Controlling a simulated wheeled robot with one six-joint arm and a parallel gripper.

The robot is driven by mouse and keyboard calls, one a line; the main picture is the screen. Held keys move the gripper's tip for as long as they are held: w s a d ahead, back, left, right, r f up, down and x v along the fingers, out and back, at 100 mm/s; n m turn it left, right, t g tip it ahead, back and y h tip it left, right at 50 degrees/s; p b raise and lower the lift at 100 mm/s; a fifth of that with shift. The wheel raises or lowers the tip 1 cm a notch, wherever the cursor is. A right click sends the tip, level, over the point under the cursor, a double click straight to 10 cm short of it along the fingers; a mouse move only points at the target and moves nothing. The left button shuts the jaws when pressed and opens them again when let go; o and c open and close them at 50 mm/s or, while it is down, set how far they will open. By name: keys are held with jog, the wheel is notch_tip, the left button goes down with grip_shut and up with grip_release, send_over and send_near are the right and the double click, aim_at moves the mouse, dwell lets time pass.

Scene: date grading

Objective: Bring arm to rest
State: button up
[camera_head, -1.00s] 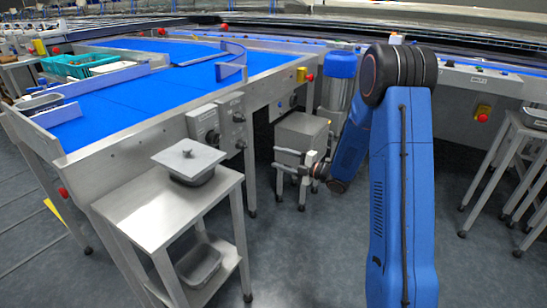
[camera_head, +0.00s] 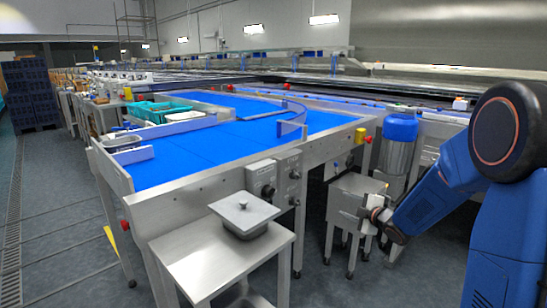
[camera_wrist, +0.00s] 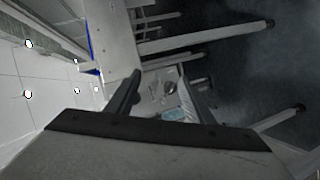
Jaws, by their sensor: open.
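My gripper (camera_head: 372,213) is at the right in the head view, at the end of my blue arm. It appears just in front of a grey metal box on legs (camera_head: 345,205). I cannot tell how far apart they are. In the wrist view my gripper (camera_wrist: 160,88) shows two dark fingers spread apart, with no held object between them. My arm folds down from its large dark joint at the right edge toward the gripper.
A steel side table (camera_head: 200,262) with a lidded grey pan (camera_head: 245,215) stands at front centre. Behind it is a blue-topped sorting table (camera_head: 190,165) with teal crates (camera_head: 155,110). A blue-capped cylinder (camera_head: 400,128) stands near my arm.

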jog(key=s+d+r+m+g+h, duration=0.1)
jog(key=s+d+r+m+h, duration=0.1)
jog(key=s+m, duration=0.3)
jog(key=s+d+r+m+g+h, duration=0.1)
jog(key=s+d+r+m+h, duration=0.15)
jog(key=s, duration=0.55)
jog(key=s+d+r+m+g+h, duration=0.1)
jog(key=s+r+m+h, duration=0.1)
jog(key=s+r+m, duration=0.3)
jog(key=s+a+f+m+g, duration=0.2)
jog(key=s+m+g, duration=0.1)
jog(key=s, duration=1.2)
jog(key=s+a+f+m+g, duration=0.3)
jog(key=s, duration=1.2)
jog(key=shift+f+y, duration=0.15)
jog(key=shift+y, duration=0.3)
jog(key=shift+s, duration=0.1)
